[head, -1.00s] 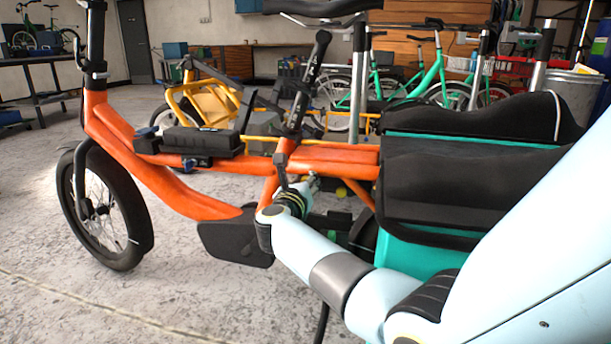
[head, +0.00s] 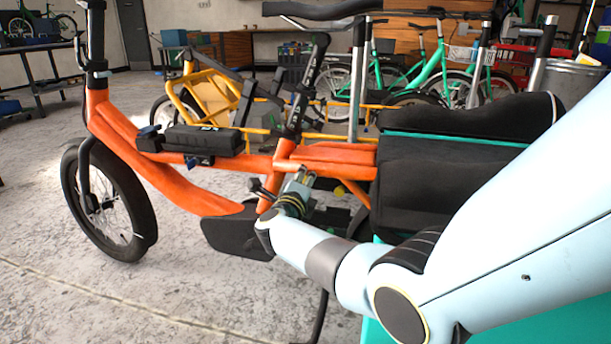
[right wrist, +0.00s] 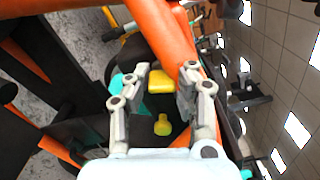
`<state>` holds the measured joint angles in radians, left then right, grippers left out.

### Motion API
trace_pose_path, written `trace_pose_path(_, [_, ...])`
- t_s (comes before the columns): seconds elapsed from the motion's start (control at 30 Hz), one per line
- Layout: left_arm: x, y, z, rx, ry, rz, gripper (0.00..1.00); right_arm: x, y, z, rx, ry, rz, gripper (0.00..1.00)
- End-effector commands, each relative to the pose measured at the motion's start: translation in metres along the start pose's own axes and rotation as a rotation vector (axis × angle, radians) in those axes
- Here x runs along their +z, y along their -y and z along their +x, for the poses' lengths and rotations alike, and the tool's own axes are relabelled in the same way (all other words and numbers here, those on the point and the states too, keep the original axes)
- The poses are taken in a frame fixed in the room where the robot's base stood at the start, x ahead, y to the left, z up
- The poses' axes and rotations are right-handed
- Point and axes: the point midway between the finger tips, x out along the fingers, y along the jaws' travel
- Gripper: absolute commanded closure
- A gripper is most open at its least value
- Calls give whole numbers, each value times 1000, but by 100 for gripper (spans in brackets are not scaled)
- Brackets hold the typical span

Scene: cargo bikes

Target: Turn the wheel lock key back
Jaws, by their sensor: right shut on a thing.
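An orange cargo bike (head: 165,175) stands side-on in front of me. My right gripper (head: 304,177) reaches to its frame, just under the rear orange tube. In the right wrist view the two fingers of this gripper (right wrist: 162,78) stand on either side of a yellow piece (right wrist: 160,81), which I take to be the wheel lock key. The fingers are shut on it, though the contact is hard to see. A second small yellow piece (right wrist: 163,125) shows lower between the fingers. The lock body cannot be made out. My left gripper is not in view.
An orange frame tube (right wrist: 163,32) passes close to the fingertips. A black bag (head: 455,165) covers the bike's rear, beside my right arm. Other bikes, one yellow-framed (head: 200,100) and one green (head: 425,70), stand behind. The floor at front left is clear.

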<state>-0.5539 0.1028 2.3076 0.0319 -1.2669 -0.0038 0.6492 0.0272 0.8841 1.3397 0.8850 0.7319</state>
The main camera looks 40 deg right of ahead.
Motion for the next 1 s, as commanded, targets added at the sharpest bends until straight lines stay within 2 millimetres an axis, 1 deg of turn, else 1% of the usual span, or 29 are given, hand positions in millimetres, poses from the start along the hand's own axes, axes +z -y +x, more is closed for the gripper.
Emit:
trace_pose_path(0.03, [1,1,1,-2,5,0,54,-1,3,0,-3,-4,-39,100])
trace_pose_path(0.2, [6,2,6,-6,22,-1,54,0,3,1,-4,-4,-166,100])
trace_pose_path(0.43, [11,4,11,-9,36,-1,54,-1,2,0,-3,-4,-285,100])
trace_pose_path(0.7, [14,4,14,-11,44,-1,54,0,1,1,-3,-3,-346,100])
trace_pose_path(0.83, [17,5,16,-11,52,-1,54,0,1,1,-3,-3,-355,100])
trace_pose_path(1.0, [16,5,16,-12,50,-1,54,0,1,1,-4,-2,-355,100])
